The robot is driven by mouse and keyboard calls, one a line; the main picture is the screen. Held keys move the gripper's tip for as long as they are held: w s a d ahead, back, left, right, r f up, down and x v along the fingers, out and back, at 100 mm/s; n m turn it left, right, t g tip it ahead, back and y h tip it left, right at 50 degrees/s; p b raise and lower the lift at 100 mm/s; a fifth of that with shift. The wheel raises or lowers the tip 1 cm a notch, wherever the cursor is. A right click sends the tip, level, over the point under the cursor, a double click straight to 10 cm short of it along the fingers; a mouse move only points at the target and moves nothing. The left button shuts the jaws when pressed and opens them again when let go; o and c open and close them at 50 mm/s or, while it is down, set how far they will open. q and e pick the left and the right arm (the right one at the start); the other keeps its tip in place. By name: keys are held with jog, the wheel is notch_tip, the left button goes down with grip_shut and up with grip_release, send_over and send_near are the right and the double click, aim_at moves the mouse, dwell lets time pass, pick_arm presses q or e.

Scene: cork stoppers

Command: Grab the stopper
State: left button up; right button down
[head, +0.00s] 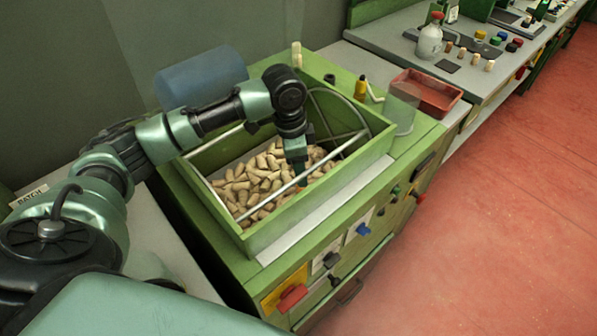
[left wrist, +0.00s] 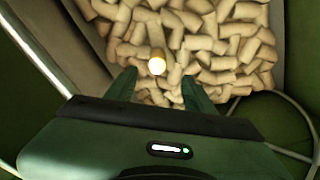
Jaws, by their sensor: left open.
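Many tan cork stoppers (head: 248,188) lie heaped in the open green bin (head: 325,196) in the head view. My left gripper (head: 298,172) points down into the bin, above the right part of the heap. In the left wrist view the left gripper (left wrist: 160,86) is open, its two fingers apart over the stoppers. One brightly lit stopper (left wrist: 156,62) stands out just beyond the gap between the fingertips. No stopper is visibly held. I cannot tell whether the fingertips touch the heap. My right gripper is not in view.
Metal rods (head: 300,178) cross the bin top close to the left gripper. The green bin walls surround the heap. A blue cylinder (head: 201,77) lies behind the bin. A red tray (head: 428,92) and a clear container (head: 401,110) stand to the right.

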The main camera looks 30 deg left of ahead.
aim_at(302, 189)
pick_arm(q)
jog(key=shift+s+f, duration=0.25)
jog(key=shift+f, duration=0.3)
notch_tip(302, 189, down, 3)
jog(key=shift+s+d+r+p, duration=0.1)
jog(key=shift+d+r+p, duration=0.05)
jog(key=shift+p, duration=0.15)
jog(key=f, duration=0.2)
jog(key=shift+w+d+f, duration=0.15)
jog(key=shift+w+f, duration=0.05)
jog(key=shift+f, duration=0.7)
grip_shut()
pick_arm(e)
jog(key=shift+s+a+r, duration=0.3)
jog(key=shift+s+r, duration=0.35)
